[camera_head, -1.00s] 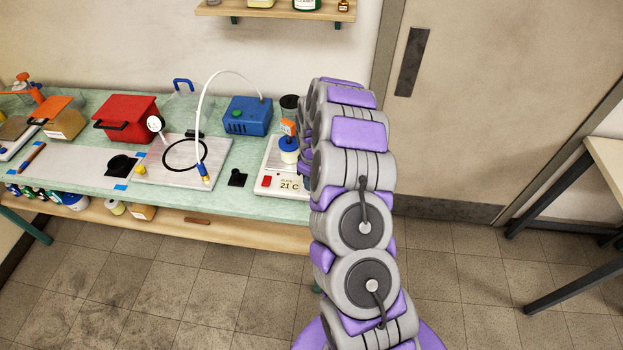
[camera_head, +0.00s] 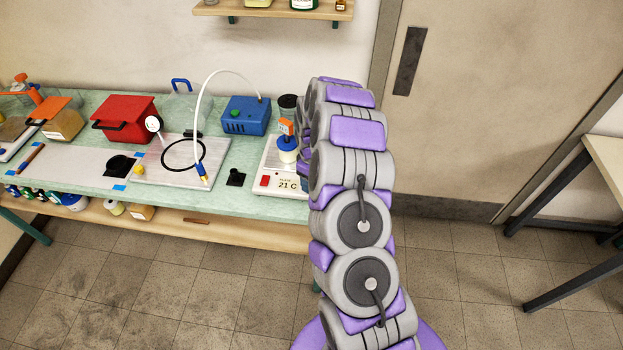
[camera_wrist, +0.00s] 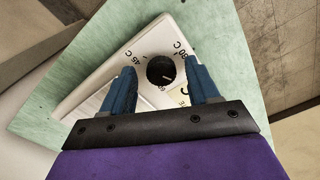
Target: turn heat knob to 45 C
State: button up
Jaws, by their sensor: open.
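The black round heat knob (camera_wrist: 161,70) shows in the wrist view on the front of the white hotplate (camera_wrist: 107,73), with a pale pointer line on it. The marks "45 C" and "80 C" are printed around it. My gripper (camera_wrist: 165,75) has its two blue fingers open, one on each side of the knob in the picture. I cannot tell whether they touch it. In the head view the hotplate (camera_head: 264,165) stands at the right end of the bench and its display reads 21 C. My arm hides the knob and gripper there.
A blue-lidded container (camera_head: 287,150) stands on the hotplate. The green bench (camera_head: 222,197) also holds a blue pump (camera_head: 246,115), a metal plate (camera_head: 160,177) with a white hose (camera_head: 197,110), and a red box (camera_head: 125,118). Open floor lies in front.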

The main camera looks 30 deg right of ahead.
jog(key=shift+r, duration=0.1)
notch_tip(320, 180, up, 17)
jog(key=p, duration=0.1)
jog(key=shift+p, duration=0.3)
jog(key=shift+w, duration=0.1)
notch_tip(320, 180, down, 17)
jog(key=m+p, duration=0.2)
jog(key=m, duration=1.2)
jog(key=shift+a, duration=0.1)
